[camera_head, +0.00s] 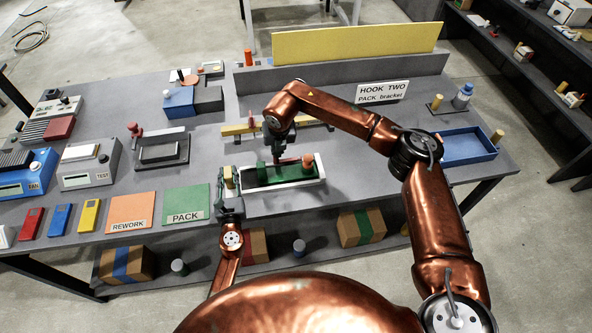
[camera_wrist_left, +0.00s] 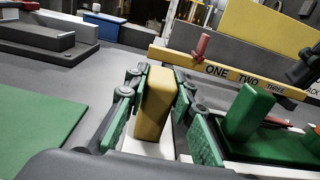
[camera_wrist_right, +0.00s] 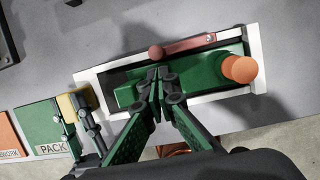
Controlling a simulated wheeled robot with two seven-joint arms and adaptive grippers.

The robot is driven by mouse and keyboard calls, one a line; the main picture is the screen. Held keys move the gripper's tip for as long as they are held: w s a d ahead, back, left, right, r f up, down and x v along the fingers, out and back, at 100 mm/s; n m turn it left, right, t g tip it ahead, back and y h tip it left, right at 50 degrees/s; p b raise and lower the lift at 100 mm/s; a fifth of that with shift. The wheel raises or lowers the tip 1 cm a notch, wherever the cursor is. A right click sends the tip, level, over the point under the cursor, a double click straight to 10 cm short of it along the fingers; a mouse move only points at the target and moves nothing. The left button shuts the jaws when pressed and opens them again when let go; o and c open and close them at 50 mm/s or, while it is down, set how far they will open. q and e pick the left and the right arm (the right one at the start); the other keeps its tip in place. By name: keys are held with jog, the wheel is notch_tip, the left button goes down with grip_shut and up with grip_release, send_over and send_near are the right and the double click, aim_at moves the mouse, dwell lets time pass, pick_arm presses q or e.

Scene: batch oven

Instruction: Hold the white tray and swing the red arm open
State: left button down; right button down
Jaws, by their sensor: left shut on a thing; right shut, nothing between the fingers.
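The white tray (camera_head: 283,188) stands on the grey table and holds a green fixture (camera_wrist_right: 205,68). A yellow block (camera_wrist_left: 154,112) stands at the tray's left end. My left gripper (camera_head: 228,180) is shut on this block. The red arm (camera_wrist_right: 188,46) lies along the tray's far side, its round knob at the left end in the right wrist view. An orange cylinder (camera_wrist_right: 240,70) stands at the fixture's right end. My right gripper (camera_wrist_right: 157,82) is shut and empty over the fixture, close to the knob. I cannot tell whether it touches the knob.
A yellow bar (camera_wrist_left: 225,73) marked ONE, TWO, THREE, with a red post, stands behind the tray. Green PACK (camera_head: 186,204) and orange REWORK (camera_head: 131,212) mats lie to the left. A blue bin (camera_head: 466,147) is at the right. Bare table lies between tray and bin.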

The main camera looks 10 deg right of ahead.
pick_arm(q)
jog(key=shift+f, duration=0.15)
jog(key=c, duration=1.6)
grip_release()
jog(key=s, duration=1.2)
